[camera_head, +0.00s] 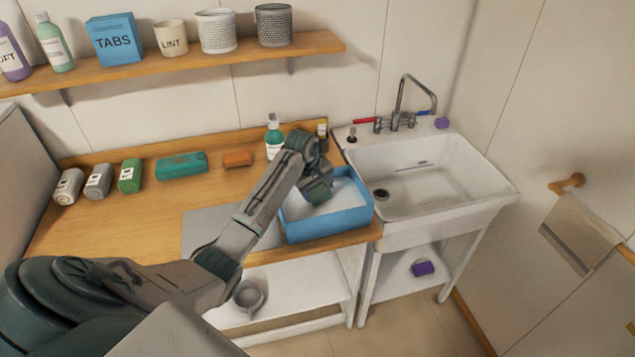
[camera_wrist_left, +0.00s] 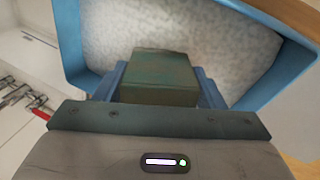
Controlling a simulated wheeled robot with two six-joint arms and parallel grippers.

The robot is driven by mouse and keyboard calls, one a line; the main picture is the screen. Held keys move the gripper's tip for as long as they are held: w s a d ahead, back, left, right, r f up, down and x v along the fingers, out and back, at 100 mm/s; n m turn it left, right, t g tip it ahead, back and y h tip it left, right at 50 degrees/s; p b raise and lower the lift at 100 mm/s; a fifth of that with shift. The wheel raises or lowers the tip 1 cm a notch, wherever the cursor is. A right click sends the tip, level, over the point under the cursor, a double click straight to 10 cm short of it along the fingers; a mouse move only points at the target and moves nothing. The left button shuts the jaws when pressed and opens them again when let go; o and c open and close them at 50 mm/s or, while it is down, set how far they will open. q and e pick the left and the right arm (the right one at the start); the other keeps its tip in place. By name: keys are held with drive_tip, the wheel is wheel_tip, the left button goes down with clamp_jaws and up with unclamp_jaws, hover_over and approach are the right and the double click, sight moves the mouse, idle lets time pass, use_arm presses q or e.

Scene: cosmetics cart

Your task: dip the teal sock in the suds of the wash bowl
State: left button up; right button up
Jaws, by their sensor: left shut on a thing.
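The wash bowl (camera_head: 330,226) is a blue rectangular tub on the right end of the wooden counter, with white suds (camera_head: 348,195) in it. My left gripper (camera_head: 318,190) reaches over the bowl from the left. In the left wrist view, its blue fingers (camera_wrist_left: 160,88) are shut on a dark green, block-shaped thing, which looks like the teal sock (camera_wrist_left: 158,80). The suds (camera_wrist_left: 215,38) and blue rim (camera_wrist_left: 72,45) show behind it. I cannot tell whether the sock touches the suds. My right gripper is not in view.
A white sink (camera_head: 425,180) with a tap is to the right.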

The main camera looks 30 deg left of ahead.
sight(317, 200)
use_arm(q)
wheel_tip(317, 200, down, 3)
drive_tip(key=shift+r+b, duration=0.1)
drive_tip(key=shift+b, duration=0.2)
drive_tip(key=shift+f, duration=0.95)
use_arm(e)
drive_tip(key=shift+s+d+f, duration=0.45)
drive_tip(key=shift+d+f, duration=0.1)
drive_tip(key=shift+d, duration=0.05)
use_arm(q)
drive_tip(key=shift+f, duration=0.1)
